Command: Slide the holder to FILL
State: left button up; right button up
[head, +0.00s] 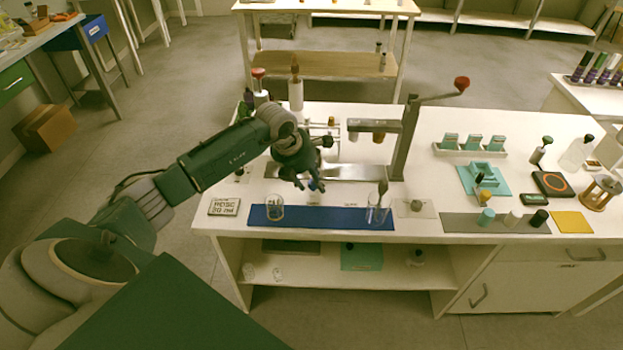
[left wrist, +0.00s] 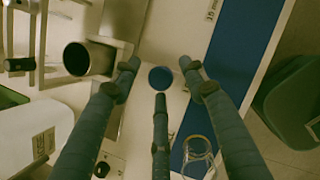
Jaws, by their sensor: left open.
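My left gripper (head: 308,186) hangs over the white bench, fingers pointing down and apart. In the left wrist view the open fingers (left wrist: 160,72) surround a round blue top (left wrist: 161,78) seen from above, and nothing is clearly gripped. In the head view a small blue-topped bottle (head: 316,186) stands just by the fingertips; contact cannot be told. I cannot pick out the holder or a FILL label for sure. My right gripper is not in view.
A blue mat (head: 335,222) lies along the front edge, with a glass beaker (head: 275,208) at left and a taller glass (head: 376,213) at right. A label plate (head: 224,207) lies left of it. Teal trays and small bottles occupy the right side.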

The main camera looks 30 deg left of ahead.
pick_arm(q)
grip_shut()
jog(key=s+a+b, duration=0.1)
jog(key=s+a, duration=0.1)
jog(key=a, duration=0.1)
jog(key=s+a+b, duration=0.1)
jog(key=s+a, duration=0.1)
jog(key=a, duration=0.1)
jog(key=s+a+b, duration=0.1)
jog(key=s+a, duration=0.1)
jog(key=a, duration=0.2)
jog(key=shift+r, duration=0.1)
jog(key=shift+w, duration=0.1)
jog(key=shift+r, duration=0.1)
grip_release()
jog(key=v, duration=1.2)
jog(key=shift+s, duration=0.2)
